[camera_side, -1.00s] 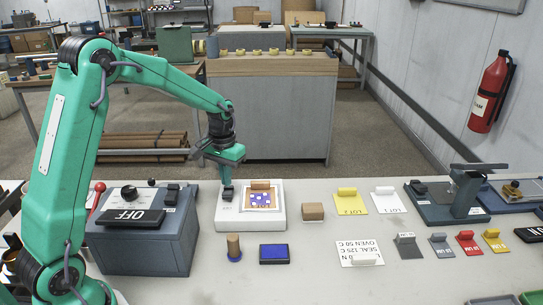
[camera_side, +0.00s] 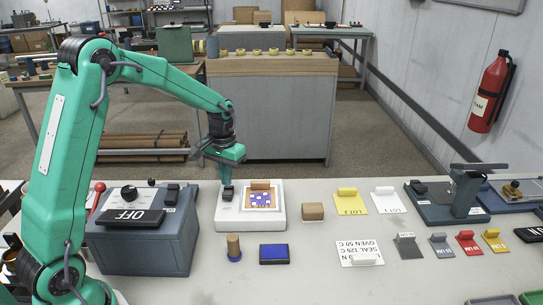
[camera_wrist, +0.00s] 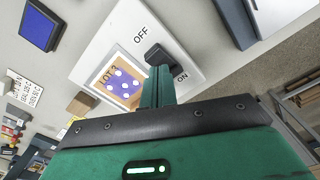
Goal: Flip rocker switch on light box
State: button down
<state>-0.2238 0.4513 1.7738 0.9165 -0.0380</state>
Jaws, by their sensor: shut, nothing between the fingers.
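The light box (camera_side: 280,219) is a white slab on the bench, with a lit sample sheet (camera_side: 262,201) on its top. In the wrist view the light box (camera_wrist: 112,42) carries the labels OFF and ON, with a black rocker switch (camera_wrist: 157,55) between them. My gripper (camera_side: 228,188) is shut and empty, pointing down at the left part of the box. In the wrist view its fingertips (camera_wrist: 160,74) are right at the rocker, on the side toward ON. Whether they touch it is hard to tell. The side view largely hides the rocker behind my fingers.
A blue-grey box with an OFF plate (camera_side: 130,217) stands close on the left. A blue pad (camera_side: 273,253), a round stamp (camera_side: 233,246) and a brown block (camera_side: 313,211) lie around the light box. Several cards and coloured tags are farther right.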

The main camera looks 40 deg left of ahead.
aim_at(228, 192)
jog(key=shift+f, duration=1.5)
dwell(1.9)
jog(key=shift+r, duration=0.15)
jog(key=shift+r, duration=3.4)
jog(key=s+d+r+m+t, duration=0.1)
jog(key=s+d+r+t, duration=0.2)
jog(key=s+d+r, duration=0.5)
jog(key=s+d+r+m+t, duration=0.2)
jog(key=s+r, duration=0.1)
jog(key=s, duration=1.1)
jog(key=shift+s+d+t, duration=0.15)
jog(key=shift+s+t, duration=0.15)
jog(key=shift+w+r, duration=0.1)
